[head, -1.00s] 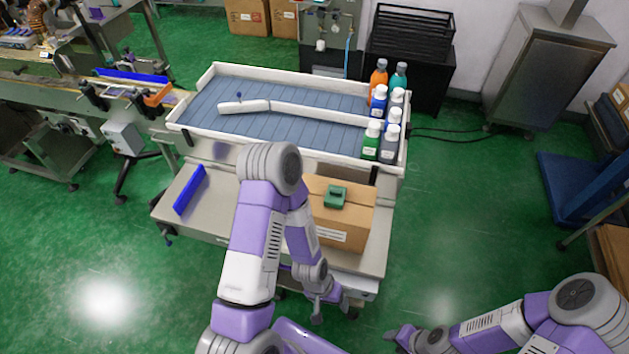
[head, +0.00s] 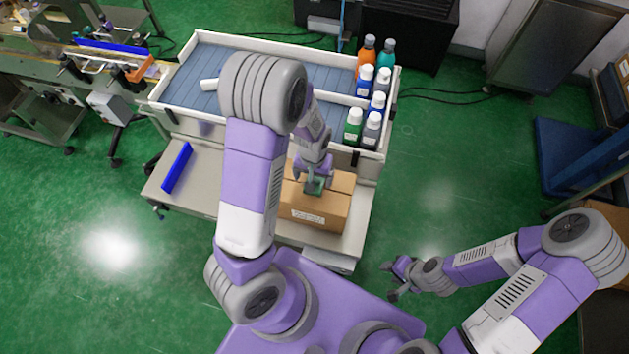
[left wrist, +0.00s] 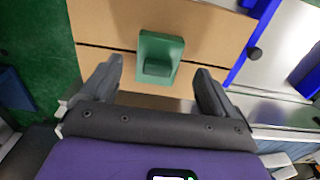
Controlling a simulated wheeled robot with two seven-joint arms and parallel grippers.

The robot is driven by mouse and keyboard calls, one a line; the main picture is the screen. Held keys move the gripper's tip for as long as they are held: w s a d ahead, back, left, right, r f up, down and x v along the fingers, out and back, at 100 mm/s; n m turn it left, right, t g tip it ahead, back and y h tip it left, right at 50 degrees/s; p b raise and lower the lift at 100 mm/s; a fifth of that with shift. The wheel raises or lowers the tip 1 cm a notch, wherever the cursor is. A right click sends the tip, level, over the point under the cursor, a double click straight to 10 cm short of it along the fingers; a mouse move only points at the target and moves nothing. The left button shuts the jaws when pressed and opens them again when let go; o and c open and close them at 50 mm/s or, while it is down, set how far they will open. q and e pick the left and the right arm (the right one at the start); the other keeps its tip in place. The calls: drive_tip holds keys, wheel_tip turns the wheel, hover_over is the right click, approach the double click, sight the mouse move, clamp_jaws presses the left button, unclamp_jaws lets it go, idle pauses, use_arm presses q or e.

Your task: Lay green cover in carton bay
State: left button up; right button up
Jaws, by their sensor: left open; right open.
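The green cover (head: 316,187) lies on top of the closed brown carton (head: 318,214), which stands on the bench's lower shelf. In the left wrist view the cover (left wrist: 160,57) is a flat green plate with a raised block, lying across a seam of the carton (left wrist: 108,22). My left gripper (head: 313,177) is just above the cover and partly hides it in the head view. Its two fingers are open, one on each side of the cover, apart from it. My right gripper (head: 391,279) is open and empty, to the right of the bench above the floor.
A conveyor tray (head: 193,88) with white rails lies behind the carton. Several bottles, including an orange one (head: 366,57) and a green one (head: 353,127), stand at its right end. A blue bar (head: 177,167) lies on the shelf left of the carton, with free shelf between.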

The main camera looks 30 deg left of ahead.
sight(315, 180)
use_arm(q)
drive_tip(key=f, duration=0.3)
drive_tip(key=shift+w+f, duration=0.25)
drive_tip(key=shift+w, duration=0.15)
drive_tip(key=shift+s, duration=0.15)
drive_tip(key=shift+c, duration=1.4)
drive_tip(key=c, duration=0.9)
